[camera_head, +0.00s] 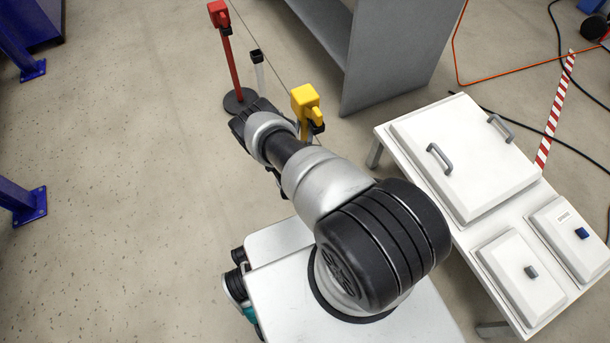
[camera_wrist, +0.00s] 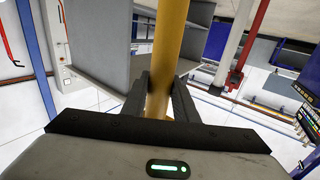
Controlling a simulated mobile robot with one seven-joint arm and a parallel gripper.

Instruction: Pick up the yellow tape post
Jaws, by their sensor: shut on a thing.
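The yellow tape post (camera_head: 304,100) stands beyond my arm in the head view, with its yellow head showing and its lower part hidden behind the arm. In the wrist view its yellow pole (camera_wrist: 168,50) runs between the two dark fingers of my gripper (camera_wrist: 160,97). The fingers are shut on the pole. In the head view my gripper (camera_head: 250,116) is mostly hidden by my own wrist. The base of the yellow post is hidden, so I cannot tell whether it touches the floor.
A red tape post (camera_head: 231,60) on a round dark base stands behind, left of the yellow one. A grey metal panel (camera_head: 395,50) stands behind right. A white cabinet (camera_head: 460,165) with handles is close on the right. Blue column feet (camera_head: 28,205) are at left; open floor lies between.

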